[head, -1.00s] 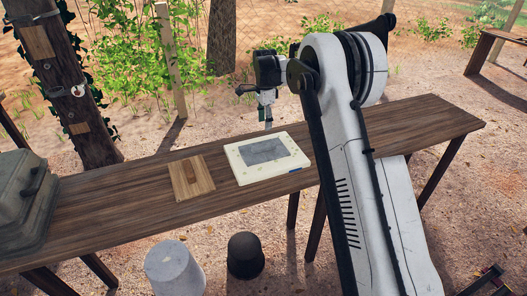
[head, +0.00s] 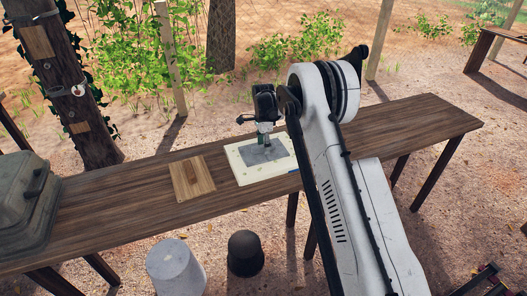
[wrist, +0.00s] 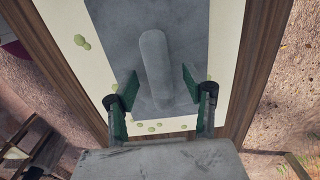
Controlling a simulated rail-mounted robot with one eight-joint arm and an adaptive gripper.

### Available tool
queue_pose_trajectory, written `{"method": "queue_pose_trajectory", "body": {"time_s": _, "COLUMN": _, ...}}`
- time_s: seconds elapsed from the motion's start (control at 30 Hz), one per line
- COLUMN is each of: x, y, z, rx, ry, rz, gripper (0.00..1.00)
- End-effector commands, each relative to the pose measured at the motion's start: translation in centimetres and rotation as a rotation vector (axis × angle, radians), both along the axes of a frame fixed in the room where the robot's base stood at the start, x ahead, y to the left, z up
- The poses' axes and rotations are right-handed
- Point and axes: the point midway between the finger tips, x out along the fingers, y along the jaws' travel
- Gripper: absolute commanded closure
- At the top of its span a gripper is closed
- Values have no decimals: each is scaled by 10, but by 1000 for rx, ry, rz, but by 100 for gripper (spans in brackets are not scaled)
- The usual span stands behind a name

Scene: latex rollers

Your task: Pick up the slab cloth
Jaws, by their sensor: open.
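The slab cloth appears to be the grey rectangular piece (head: 252,156) on a cream board (head: 236,168) on the table. In the wrist view the grey piece (wrist: 205,30) has a raised, rounded grey ridge (wrist: 154,60) along its middle. My gripper (head: 265,143) is over the grey piece in the head view. In the wrist view its green-padded fingers (wrist: 160,84) are open, one on each side of the ridge's near end, with visible gaps. I cannot tell whether the fingertips touch the grey surface.
A small wooden board (head: 191,178) lies left of the cream board on the brown table (head: 120,205). A grey lidded case (head: 25,205) stands at the table's left end. A white bucket (head: 176,268) and a dark one (head: 245,253) stand on the ground in front. The table's right side is clear.

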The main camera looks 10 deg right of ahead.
Motion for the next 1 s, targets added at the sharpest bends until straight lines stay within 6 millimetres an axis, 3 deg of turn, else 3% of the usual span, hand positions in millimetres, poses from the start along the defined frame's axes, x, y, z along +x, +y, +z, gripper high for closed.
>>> {"method": "queue_pose_trajectory", "body": {"time_s": 0.3, "x": 0, "y": 0, "z": -9, "rx": 0, "ry": 0, "rz": 0, "gripper": 55}}
{"method": "queue_pose_trajectory", "body": {"time_s": 0.63, "x": 0, "y": 0, "z": -9, "rx": 0, "ry": 0, "rz": 0, "gripper": 99}}
{"method": "queue_pose_trajectory", "body": {"time_s": 1.0, "x": 0, "y": 0, "z": -6, "rx": 0, "ry": 0, "rz": 0, "gripper": 100}}
